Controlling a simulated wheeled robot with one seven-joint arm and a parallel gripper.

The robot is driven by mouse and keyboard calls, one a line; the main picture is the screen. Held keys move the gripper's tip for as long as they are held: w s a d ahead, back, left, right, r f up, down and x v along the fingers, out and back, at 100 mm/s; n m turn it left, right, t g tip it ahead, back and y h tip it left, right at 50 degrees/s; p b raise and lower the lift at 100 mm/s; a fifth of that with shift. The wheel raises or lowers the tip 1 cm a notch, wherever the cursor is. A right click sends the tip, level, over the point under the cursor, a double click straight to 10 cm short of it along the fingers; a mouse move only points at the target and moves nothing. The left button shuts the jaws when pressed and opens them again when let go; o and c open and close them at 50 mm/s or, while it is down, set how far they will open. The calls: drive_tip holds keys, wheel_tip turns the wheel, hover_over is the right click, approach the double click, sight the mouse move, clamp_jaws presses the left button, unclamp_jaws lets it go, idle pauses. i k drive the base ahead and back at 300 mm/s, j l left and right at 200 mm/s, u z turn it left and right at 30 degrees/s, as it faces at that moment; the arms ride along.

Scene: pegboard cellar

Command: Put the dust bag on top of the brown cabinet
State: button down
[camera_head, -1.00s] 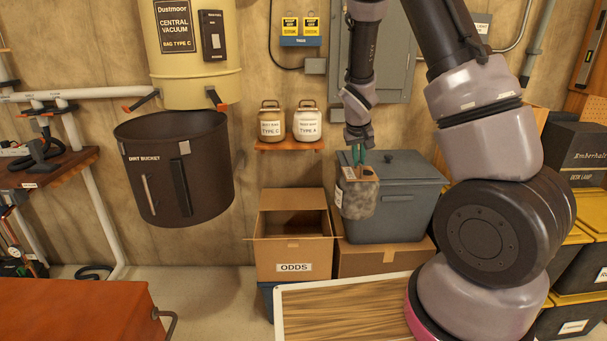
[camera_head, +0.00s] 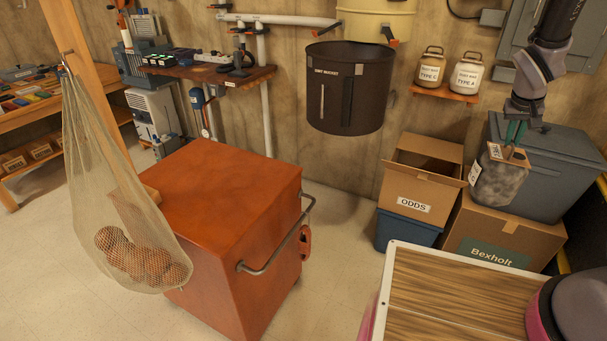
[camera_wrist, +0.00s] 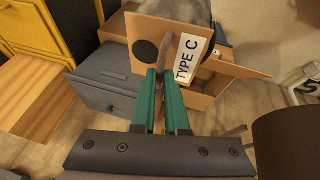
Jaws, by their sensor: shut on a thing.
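The dust bag (camera_head: 496,186) is a grey, mottled bag with a tan cardboard collar. My gripper (camera_head: 514,133) is shut on it by the collar, and it hangs upright in front of the grey bin and boxes. The bag's body is mostly hidden there. The reddish-brown cabinet (camera_head: 221,192) stands on the floor left of centre, well left of my gripper. It has a metal handle rail on its right side, and its top looks mostly bare.
A dark dirt bucket (camera_head: 372,95) hangs on the wall between cabinet and bag. An open ODDS box (camera_head: 410,185) and a wood-topped surface (camera_head: 450,305) are nearby.

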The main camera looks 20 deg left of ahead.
sight(234, 183)
drive_tip(key=u, duration=1)
drive_tip(key=i+j+u, duration=0.1)
drive_tip(key=j, duration=0.25)
drive_tip(key=i+j, duration=0.3)
drive_tip(key=i+j+u, duration=0.15)
drive_tip(key=j, duration=0.3)
drive_tip(key=i, duration=0.05)
